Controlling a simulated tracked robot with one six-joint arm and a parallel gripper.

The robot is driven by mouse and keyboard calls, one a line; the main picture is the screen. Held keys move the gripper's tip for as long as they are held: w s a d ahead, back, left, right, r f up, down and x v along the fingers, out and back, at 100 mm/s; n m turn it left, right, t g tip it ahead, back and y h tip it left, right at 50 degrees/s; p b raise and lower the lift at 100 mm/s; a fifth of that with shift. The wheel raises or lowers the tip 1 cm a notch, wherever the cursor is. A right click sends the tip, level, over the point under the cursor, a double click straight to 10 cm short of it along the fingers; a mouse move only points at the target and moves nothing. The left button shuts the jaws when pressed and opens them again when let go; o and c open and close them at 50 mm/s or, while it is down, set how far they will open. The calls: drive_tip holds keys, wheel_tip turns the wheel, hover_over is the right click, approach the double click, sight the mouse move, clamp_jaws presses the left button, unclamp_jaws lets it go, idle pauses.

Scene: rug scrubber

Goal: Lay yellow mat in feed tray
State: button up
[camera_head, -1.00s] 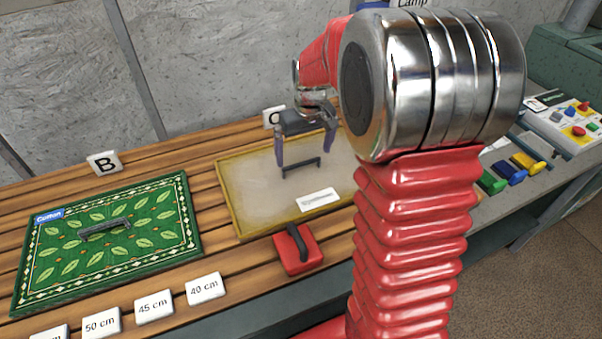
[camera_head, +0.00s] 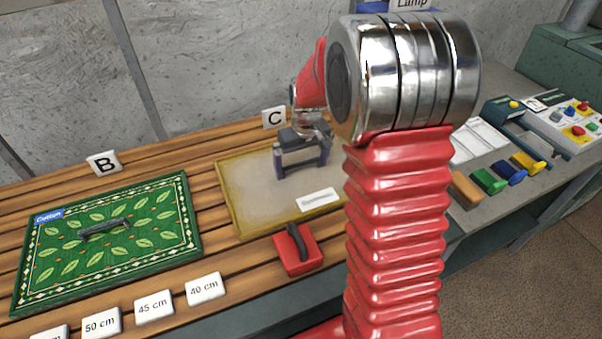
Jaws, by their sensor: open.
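The yellow mat (camera_head: 245,197) is beige with a yellow border and lies flat on the wooden slats, with a white label on its front part. Its dark handle (camera_head: 301,167) stands near its middle. My gripper (camera_head: 301,169) is open and low over the mat, with its fingers at the two ends of the handle. Whether the fingers touch the handle I cannot tell. My arm hides the mat's right part. I cannot make out a feed tray in this view.
A green leaf-patterned mat (camera_head: 150,250) with a handle lies on the left. A red block with a black handle (camera_head: 297,250) sits in front of the yellow mat. Letter cards B (camera_head: 104,163) and C (camera_head: 274,117) stand behind. Colored blocks (camera_head: 488,180) and a control panel (camera_head: 572,122) are right.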

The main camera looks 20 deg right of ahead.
sight(302, 163)
drive_tip(key=shift+c, duration=0.5)
drive_tip(key=c, duration=1.1)
drive_tip(key=shift+r, duration=0.1)
wheel_tip(302, 163, up, 10)
drive_tip(key=shift+f, duration=0.1)
idle(0.6)
